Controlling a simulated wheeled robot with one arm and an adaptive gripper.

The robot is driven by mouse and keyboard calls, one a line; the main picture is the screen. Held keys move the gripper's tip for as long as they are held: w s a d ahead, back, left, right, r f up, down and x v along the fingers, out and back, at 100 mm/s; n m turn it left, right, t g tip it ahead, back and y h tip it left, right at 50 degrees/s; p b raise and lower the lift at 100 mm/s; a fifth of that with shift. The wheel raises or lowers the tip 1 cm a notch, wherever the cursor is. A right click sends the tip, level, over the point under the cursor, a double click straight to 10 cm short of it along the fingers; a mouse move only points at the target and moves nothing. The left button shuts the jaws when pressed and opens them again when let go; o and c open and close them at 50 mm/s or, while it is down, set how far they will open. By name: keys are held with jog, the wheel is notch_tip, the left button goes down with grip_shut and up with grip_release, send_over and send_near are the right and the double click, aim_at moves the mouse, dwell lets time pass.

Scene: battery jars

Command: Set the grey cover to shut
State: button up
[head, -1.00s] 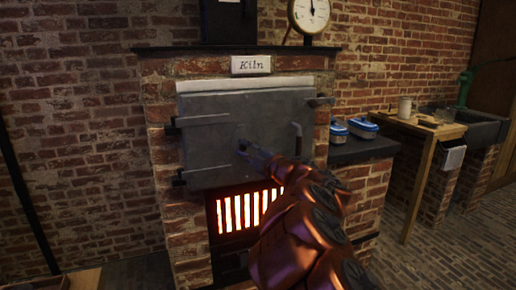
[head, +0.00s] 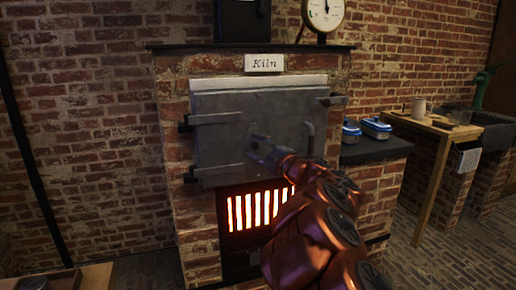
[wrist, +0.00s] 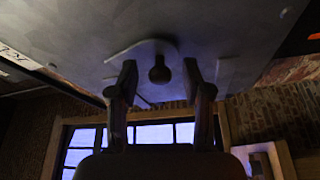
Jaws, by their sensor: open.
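The grey cover (head: 235,125) is a flat metal door on the brick kiln, with strap hinges on its left side. It stands over the kiln mouth; I cannot tell whether it is flush. My gripper (head: 262,148) is in front of its lower middle in the head view. In the wrist view the cover's grey face (wrist: 220,35) fills the top, with a dark round knob (wrist: 159,70) on it. My gripper (wrist: 159,80) is open, its fingers on either side of the knob. I cannot tell whether they touch it.
Glowing bars (head: 260,208) show below the cover. A bent handle (head: 310,138) and a latch (head: 332,101) are at its right. Blue-lidded boxes (head: 376,127) sit on a dark ledge, and a wooden table (head: 440,125) stands further right.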

jog(key=v, duration=1.2)
